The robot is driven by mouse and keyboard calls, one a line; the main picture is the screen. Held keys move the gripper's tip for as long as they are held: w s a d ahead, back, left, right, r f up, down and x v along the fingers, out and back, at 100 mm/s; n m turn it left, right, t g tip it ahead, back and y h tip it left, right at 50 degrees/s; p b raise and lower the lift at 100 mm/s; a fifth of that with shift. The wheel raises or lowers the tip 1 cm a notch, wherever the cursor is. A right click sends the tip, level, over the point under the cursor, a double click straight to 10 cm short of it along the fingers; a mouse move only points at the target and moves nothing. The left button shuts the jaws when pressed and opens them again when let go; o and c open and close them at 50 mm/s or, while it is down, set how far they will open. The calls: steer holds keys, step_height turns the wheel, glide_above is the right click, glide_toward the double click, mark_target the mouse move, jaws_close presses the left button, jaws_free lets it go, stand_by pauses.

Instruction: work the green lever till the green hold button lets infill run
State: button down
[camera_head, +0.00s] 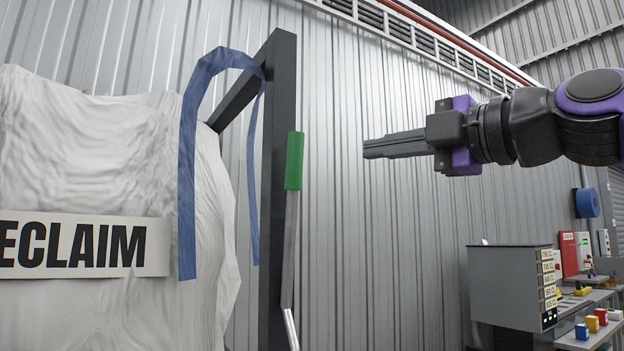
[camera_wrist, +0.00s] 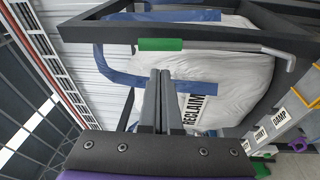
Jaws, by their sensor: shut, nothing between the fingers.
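The green lever (camera_head: 294,160) has a green grip on top of a grey metal rod (camera_head: 290,250) and stands nearly upright beside a black frame post in the head view. In the wrist view the green grip (camera_wrist: 160,44) lies across the picture beyond my fingertips, with its rod running right to a bend. My gripper (camera_head: 366,148) is shut and empty, pointing left toward the lever; a gap shows between them in the head view. My shut fingers also show in the wrist view (camera_wrist: 160,75). I cannot make out the green hold button in either view.
A white bulk bag marked RECLAIM (camera_head: 75,245) hangs in a black frame (camera_head: 278,200) with blue straps (camera_head: 187,180). A grey cabinet (camera_head: 505,285) and a bench with coloured blocks (camera_head: 592,323) stand at the lower right. Labelled panels (camera_wrist: 280,120) show in the wrist view.

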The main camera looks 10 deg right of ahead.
mark_target(302, 156)
steer(key=shift+n, duration=0.5)
steer(key=p+x, duration=0.1)
steer(key=x, duration=1.2)
steer(key=shift+w+a, duration=0.25)
steer(key=shift+w, duration=0.1)
steer(key=shift+w+a+r+p, duration=0.1)
steer(key=shift+w+r+p, duration=0.25)
steer(key=shift+p, duration=0.4)
steer(key=p, duration=0.1)
steer(key=w+p, duration=0.2)
steer(key=shift+a+r+g+h, duration=0.3)
steer(key=shift+a+g+h, duration=0.05)
steer(key=shift+g+h, duration=0.05)
steer(key=shift+f, duration=0.1)
